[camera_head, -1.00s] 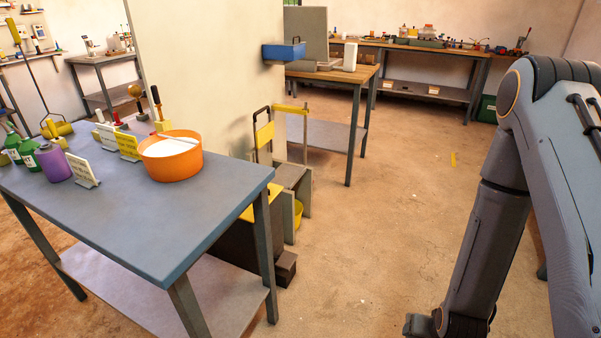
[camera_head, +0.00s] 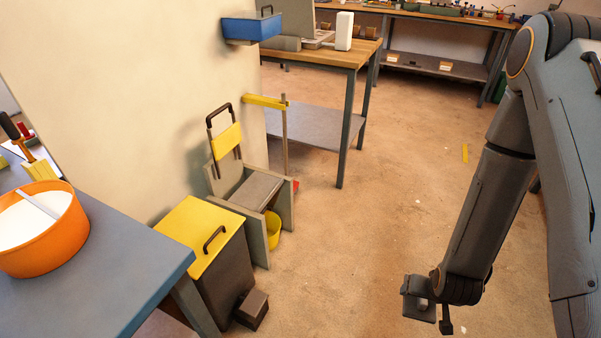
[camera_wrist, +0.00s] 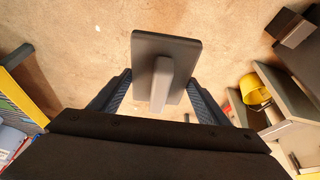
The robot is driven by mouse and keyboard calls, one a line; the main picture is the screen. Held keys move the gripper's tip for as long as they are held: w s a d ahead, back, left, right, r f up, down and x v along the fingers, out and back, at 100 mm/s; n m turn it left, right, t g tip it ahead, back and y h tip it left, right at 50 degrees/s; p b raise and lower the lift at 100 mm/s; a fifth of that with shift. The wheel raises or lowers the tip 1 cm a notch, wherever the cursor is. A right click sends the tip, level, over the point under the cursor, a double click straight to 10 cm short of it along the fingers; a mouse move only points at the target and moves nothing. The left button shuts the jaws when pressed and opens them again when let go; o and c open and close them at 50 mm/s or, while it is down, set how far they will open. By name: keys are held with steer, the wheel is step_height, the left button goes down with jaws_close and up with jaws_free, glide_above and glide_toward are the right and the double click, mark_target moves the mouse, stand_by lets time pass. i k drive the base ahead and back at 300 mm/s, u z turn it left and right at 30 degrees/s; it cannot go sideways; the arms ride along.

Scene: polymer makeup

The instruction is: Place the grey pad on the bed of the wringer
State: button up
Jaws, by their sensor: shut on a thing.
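The grey pad (camera_wrist: 170,45) is a dark flat slab with a lighter grey handle block (camera_wrist: 162,85) in the wrist view. My gripper (camera_wrist: 160,82) is shut on the handle block, with a finger on each side, and holds the pad over the floor. In the head view, my gripper (camera_head: 436,300) hangs low at the lower right; little of the pad shows there. The wringer (camera_head: 281,207) stands by the wall, left of my gripper and apart from it. It has grey side panels, a bare grey bed (camera_head: 256,190) and a raised yellow plate (camera_head: 227,141) with a dark handle.
A yellow-lidded bin (camera_head: 192,225) with a small dark block (camera_head: 252,307) stands before the wringer. A yellow bucket (camera_head: 272,228) sits under the bed. A blue-grey table (camera_head: 110,270) with an orange tub (camera_head: 70,240) is at left. Floor between wringer and gripper is clear.

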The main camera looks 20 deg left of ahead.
mark_target(254, 189)
steer(key=i, duration=1)
steer(key=u, duration=2)
